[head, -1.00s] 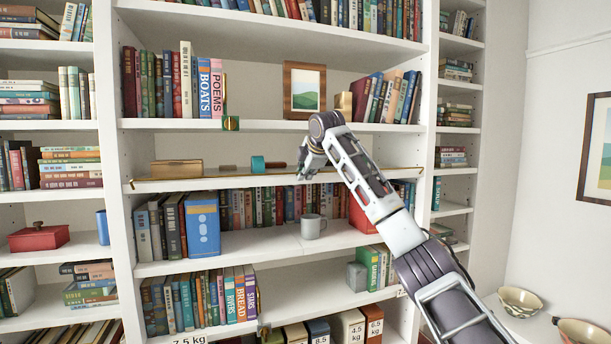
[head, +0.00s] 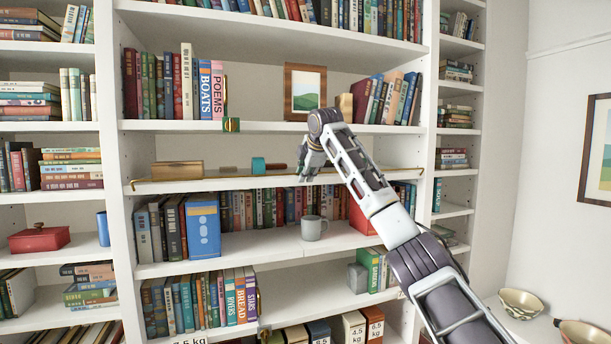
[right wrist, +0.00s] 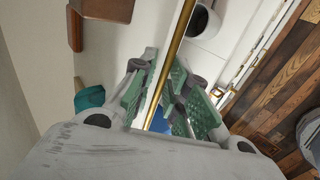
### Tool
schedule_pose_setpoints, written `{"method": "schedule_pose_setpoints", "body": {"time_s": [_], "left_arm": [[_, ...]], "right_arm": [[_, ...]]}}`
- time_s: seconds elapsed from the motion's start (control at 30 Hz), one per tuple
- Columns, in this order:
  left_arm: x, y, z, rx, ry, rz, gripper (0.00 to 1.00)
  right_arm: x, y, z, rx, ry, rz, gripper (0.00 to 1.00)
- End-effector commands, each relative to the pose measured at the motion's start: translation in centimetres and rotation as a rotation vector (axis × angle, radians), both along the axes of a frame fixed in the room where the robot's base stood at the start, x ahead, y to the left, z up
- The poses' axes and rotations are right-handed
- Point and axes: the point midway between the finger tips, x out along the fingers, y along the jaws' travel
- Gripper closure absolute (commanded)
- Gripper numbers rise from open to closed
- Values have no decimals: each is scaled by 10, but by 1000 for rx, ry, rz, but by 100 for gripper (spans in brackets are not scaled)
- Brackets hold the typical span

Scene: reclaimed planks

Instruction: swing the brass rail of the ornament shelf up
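The brass rail (head: 225,181) runs low along the front edge of the ornament shelf (head: 225,171), level across the picture. My right gripper (head: 308,174) reaches down to it right of the middle. In the right wrist view the rail (right wrist: 172,57) passes between the two green-padded fingers of the right gripper (right wrist: 165,88). The fingers stand apart around it; I cannot tell whether either touches it. Behind the rail are a brown block (head: 177,170) and a teal-ended roller (head: 258,164). My left gripper is out of view.
A framed picture (head: 305,92) stands on that shelf, behind my wrist. Below the rail are a blue box (head: 203,225), rows of books and a grey mug (head: 312,228). Room in front of the shelves is free.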

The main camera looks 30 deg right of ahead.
Motion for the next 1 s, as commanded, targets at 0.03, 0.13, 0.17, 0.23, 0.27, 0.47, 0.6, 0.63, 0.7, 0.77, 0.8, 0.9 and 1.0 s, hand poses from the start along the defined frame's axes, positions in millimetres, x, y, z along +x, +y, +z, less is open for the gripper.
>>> {"method": "schedule_pose_setpoints", "body": {"time_s": [0.03, 0.13, 0.17, 0.23, 0.27, 0.47, 0.6, 0.63, 0.7, 0.77, 0.8, 0.9, 1.0], "left_arm": [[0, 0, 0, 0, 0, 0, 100], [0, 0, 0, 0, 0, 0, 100], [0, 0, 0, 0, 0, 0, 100], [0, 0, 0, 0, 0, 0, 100], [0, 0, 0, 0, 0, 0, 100], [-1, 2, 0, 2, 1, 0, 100], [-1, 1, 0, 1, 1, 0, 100], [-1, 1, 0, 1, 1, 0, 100], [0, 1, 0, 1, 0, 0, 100], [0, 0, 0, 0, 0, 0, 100], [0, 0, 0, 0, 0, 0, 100], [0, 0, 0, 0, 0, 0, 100], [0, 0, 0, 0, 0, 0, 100]], "right_arm": [[0, 0, 0, 0, 1, 0, 73], [0, 0, -1, 0, 2, 0, 70], [0, 0, -1, 0, 2, 0, 70], [0, 0, -1, 0, 2, 0, 70], [0, 0, -1, 0, 2, 0, 70], [-1, 1, 0, 1, 3, 1, 70], [-6, 2, 5, 1, 2, 1, 70], [-7, 2, 7, 1, 2, 1, 70], [-12, 3, 12, 1, 2, 1, 70], [-17, 4, 17, 0, 1, 0, 70], [-21, 5, 20, 0, 1, 0, 70], [-31, 7, 31, 0, -1, 1, 70], [-41, 10, 41, 0, -1, 1, 70]]}}
